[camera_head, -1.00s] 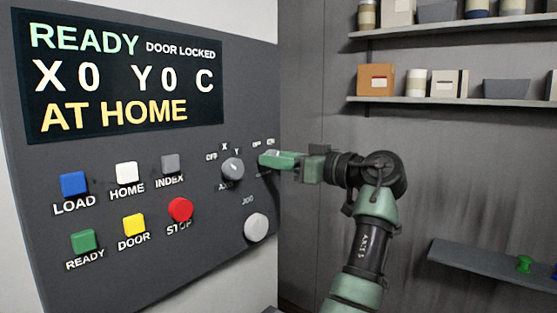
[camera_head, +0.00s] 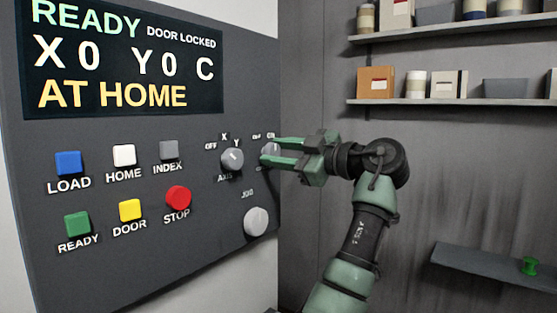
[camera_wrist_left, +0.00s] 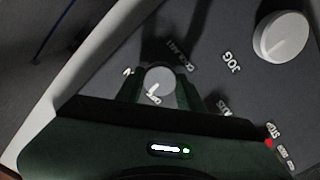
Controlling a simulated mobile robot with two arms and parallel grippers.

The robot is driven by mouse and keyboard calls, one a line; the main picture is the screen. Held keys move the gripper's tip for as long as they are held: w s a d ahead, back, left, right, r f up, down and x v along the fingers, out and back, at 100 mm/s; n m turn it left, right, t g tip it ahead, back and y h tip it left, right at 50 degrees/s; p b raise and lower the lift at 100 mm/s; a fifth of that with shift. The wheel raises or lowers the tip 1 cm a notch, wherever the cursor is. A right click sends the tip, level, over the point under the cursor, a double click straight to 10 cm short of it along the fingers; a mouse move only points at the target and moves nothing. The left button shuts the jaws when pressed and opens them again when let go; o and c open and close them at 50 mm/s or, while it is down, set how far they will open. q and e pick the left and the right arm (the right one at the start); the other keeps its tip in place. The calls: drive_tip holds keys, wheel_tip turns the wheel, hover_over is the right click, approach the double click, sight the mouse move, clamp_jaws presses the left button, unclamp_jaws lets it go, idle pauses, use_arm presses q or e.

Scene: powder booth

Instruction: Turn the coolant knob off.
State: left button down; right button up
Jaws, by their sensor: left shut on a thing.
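The coolant knob (camera_head: 267,150) is a round grey knob at the right edge of the dark control panel (camera_head: 110,275), partly hidden by my gripper. In the left wrist view the knob (camera_wrist_left: 161,78) sits between my two fingers, with a pale mark at its lower left. I cannot tell which word the mark points to. My left gripper (camera_head: 281,152) is shut on the knob, one green finger above and one below in the head view. It also shows in the left wrist view (camera_wrist_left: 160,92). My right gripper is in neither view.
The axis knob (camera_head: 232,160) is close left of the coolant knob, and the pale jog knob (camera_head: 256,222) is below. The red stop button (camera_head: 178,198) and several other buttons are further left. Shelves (camera_head: 440,101) line the wall at right.

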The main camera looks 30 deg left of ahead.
use_arm(q)
drive_tip(key=n+b, duration=0.1)
drive_tip(key=n, duration=0.4)
drive_tip(key=shift+n, duration=0.4)
idle(0.4)
drive_tip(key=c, duration=0.9)
unclamp_jaws()
drive_tip(key=d+b, duration=0.2)
drive_tip(key=d, duration=0.5)
drive_tip(key=shift+s+d, duration=0.35)
drive_tip(key=shift+d, duration=0.05)
